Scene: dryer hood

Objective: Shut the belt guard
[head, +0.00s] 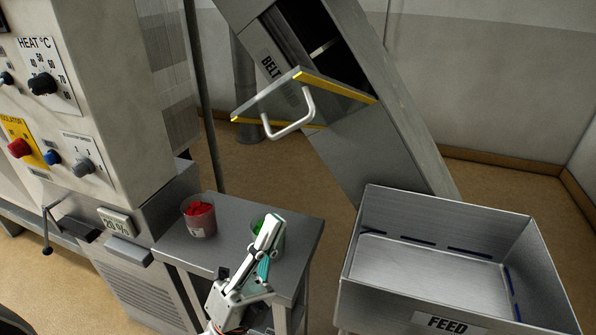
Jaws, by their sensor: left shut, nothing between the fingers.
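The belt guard (275,106) is a see-through panel with yellow edge strips and a white bar handle (296,122). It stands open, swung out from the sloping grey belt housing (375,125), and the dark opening (325,40) above it shows. My left gripper (268,228) is shut and empty, low over the small metal table, well below the guard and apart from it. It partly hides a cup of green bits. My right gripper is out of view.
On the small metal table (190,248) stand a cup of red bits (199,218) and the cup of green bits (258,222). A metal feed bin (375,290) is at the right. A control cabinet (110,110) stands at the left.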

